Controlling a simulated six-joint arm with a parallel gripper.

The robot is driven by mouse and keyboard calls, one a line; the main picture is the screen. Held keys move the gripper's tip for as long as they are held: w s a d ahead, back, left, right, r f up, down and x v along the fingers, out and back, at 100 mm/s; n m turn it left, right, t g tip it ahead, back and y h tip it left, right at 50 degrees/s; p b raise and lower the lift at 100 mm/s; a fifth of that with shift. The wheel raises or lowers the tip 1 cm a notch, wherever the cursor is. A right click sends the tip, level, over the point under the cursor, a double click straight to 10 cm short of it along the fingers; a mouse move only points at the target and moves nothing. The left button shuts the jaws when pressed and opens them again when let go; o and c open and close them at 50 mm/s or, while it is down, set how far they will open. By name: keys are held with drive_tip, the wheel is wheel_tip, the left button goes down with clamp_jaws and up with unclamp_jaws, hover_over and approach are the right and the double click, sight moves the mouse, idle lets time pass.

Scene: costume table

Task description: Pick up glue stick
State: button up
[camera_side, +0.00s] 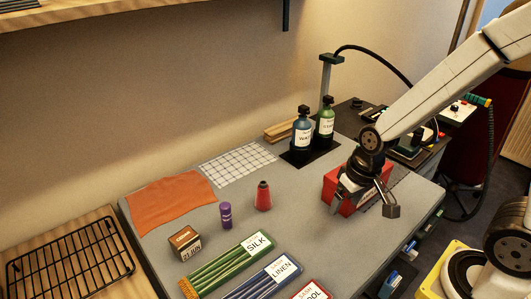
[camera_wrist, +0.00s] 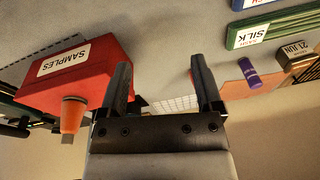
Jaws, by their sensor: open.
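The red box (camera_wrist: 75,75), labelled SAMPLES, is beside the left finger there.
A brown box (camera_side: 185,243) is left of the purple cylinder. Green SILK (camera_side: 228,264) and blue LINEN (camera_side: 265,281) sets lie in front. An orange cloth (camera_side: 168,203) and gridded sheet (camera_side: 237,164) lie behind. Two bottles (camera_side: 302,132) stand on a black mat.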

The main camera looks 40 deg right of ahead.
drive_tip(key=w+a+f+m+g+y, duration=0.2)
drive_tip(key=w+a+f+m+y, duration=0.1)
drive_tip(key=a+m, duration=0.25)
drive_tip(key=m+t+y, duration=0.3)
drive_tip(key=m+y, duration=0.4)
drive_tip(key=m, duration=0.4)
approach(229, 212)
drive_tip(key=s+f, duration=0.1)
drive_tip(key=s+a, duration=0.1)
drive_tip(key=s, duration=0.1)
drive_tip(key=s+a+f, duration=0.1)
drive_tip(key=s, duration=0.1)
drive_tip(key=shift+s+a+f, duration=0.15)
drive_tip(key=shift+s+f, duration=0.05)
drive_tip(key=shift+f, duration=0.2)
drive_tip(key=w+m, duration=0.1)
drive_tip(key=w+m+t, duration=0.1)
drive_tip(key=w, duration=0.1)
drive_tip(key=w+m+t+y, duration=0.1)
drive_tip(key=w+m, duration=0.1)
drive_tip(key=shift+w+a+f, duration=0.15)
drive_tip(key=shift+a+f, duration=0.2)
drive_tip(key=shift+f, duration=0.05)
drive_tip(key=shift+w+m+t+y, duration=0.3)
drive_tip(key=shift+w+m+t, duration=0.2)
drive_tip(key=shift+t, duration=0.2)
drive_tip(key=shift+x, duration=3.9)
clamp_jaws()
